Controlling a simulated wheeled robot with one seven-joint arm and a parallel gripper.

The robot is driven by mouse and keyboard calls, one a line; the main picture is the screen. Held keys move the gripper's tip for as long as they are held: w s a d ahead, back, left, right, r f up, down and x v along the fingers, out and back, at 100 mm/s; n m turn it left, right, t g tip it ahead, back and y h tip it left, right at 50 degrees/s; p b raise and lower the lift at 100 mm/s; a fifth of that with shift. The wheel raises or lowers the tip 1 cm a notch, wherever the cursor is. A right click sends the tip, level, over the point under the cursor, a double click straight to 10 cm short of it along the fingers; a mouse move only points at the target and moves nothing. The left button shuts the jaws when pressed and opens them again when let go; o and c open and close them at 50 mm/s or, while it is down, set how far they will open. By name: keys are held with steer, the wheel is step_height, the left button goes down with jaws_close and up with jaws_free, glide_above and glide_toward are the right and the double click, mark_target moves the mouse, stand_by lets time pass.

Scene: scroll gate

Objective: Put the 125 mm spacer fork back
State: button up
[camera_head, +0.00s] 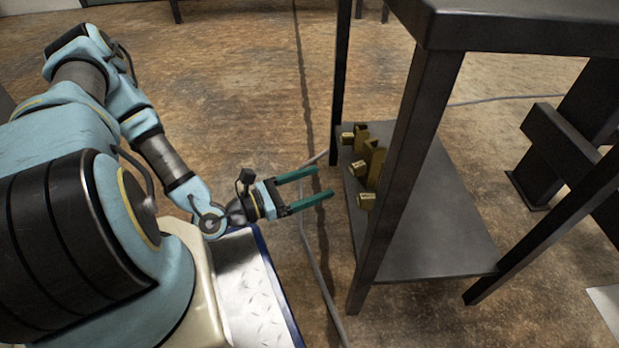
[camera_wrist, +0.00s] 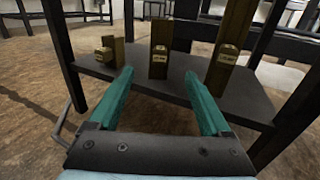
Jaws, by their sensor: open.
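Three brownish-gold upright pieces with small label plates stand along the lower shelf's near edge: a short one on the left (camera_wrist: 118,50), a taller one in the middle (camera_wrist: 160,35) and a tall one on the right (camera_wrist: 235,35) in the wrist view. The label writing is too small to read, so I cannot tell which, if any, is the 125 mm spacer fork. They also show as a gold cluster (camera_head: 375,165) in the head view. My gripper (camera_head: 325,182) is open and empty, its green fingers (camera_wrist: 159,73) pointing at the shelf, apart from the pieces.
The dark lower shelf (camera_head: 440,225) lies between the legs of a dark table (camera_head: 520,25). A front leg (camera_head: 405,170) rises close to the pieces. A cable (camera_head: 312,240) runs along the floor beside the shelf. Open floor (camera_head: 230,70) lies behind my arm.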

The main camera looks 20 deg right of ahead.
steer(key=shift+a, duration=0.55)
steer(key=w+a+f+m+t+y, duration=0.1)
steer(key=w+a+f+m+y, duration=0.1)
steer(key=w+a+m+y, duration=1.1)
steer(key=w+a+r+m+t+y, duration=0.1)
steer(key=w+a+r+m+y, duration=0.25)
steer(key=a+r, duration=0.75)
steer(key=s+a+r+m+g+y, duration=0.1)
steer(key=s+r+m, duration=0.2)
steer(key=s+r, duration=0.3)
step_height(320, 180, up, 4)
steer(key=shift+s+a+f, duration=0.25)
steer(key=shift+s+a, duration=0.15)
steer(key=shift+r, duration=0.1)
step_height(320, 180, up, 51)
steer(key=p, duration=5.1)
